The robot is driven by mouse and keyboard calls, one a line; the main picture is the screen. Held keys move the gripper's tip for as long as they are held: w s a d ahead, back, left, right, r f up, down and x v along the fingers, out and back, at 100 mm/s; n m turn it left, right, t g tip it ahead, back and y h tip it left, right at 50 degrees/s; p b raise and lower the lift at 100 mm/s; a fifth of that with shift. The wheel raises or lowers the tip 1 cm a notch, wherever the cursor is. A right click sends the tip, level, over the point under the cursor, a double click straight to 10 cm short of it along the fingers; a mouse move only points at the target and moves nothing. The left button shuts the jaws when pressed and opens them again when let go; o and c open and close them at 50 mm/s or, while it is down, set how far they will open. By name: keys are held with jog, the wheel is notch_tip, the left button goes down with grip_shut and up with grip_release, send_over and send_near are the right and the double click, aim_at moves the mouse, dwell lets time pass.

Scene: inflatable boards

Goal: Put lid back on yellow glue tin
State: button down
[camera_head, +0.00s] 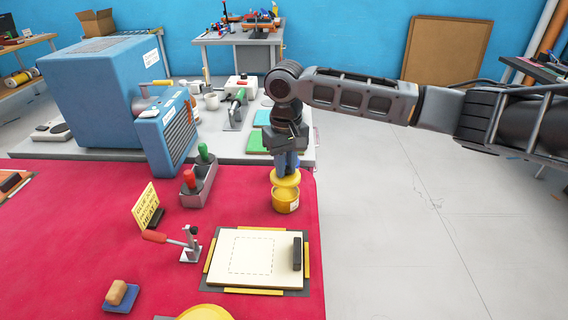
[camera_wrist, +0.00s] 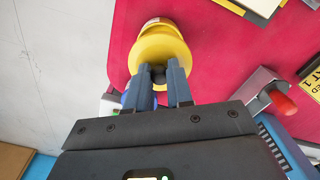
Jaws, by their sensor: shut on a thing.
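The yellow glue tin (camera_head: 286,203) stands upright near the right edge of the red table in the head view. Its yellow side also shows beyond the lid in the wrist view (camera_wrist: 158,23). The round yellow lid (camera_head: 285,179) is right over the tin's top, and it shows in the wrist view (camera_wrist: 160,46) too. My gripper (camera_head: 287,168) points down and is shut on the lid, with the blue fingers (camera_wrist: 161,76) around a dark knob at its middle. I cannot tell whether the lid touches the tin's rim.
A cream board in a frame (camera_head: 251,258) lies in front of the tin, with a red-handled clamp (camera_head: 189,248) at its left. A grey holder with red and green handles (camera_head: 198,184) stands left of the tin. Bare floor (camera_head: 420,240) lies to the right.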

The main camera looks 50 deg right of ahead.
notch_tip(320, 180, down, 3)
jog(key=shift+r+b, duration=0.1)
jog(key=shift+b, duration=1.05)
jog(key=shift+f, duration=0.95)
jog(key=shift+r+p, duration=0.1)
jog(key=shift+p, duration=0.6)
jog(key=shift+f+p, duration=0.25)
jog(key=shift+p, duration=0.5)
dwell(1.3)
jog(key=shift+c, duration=2.3)
grip_release()
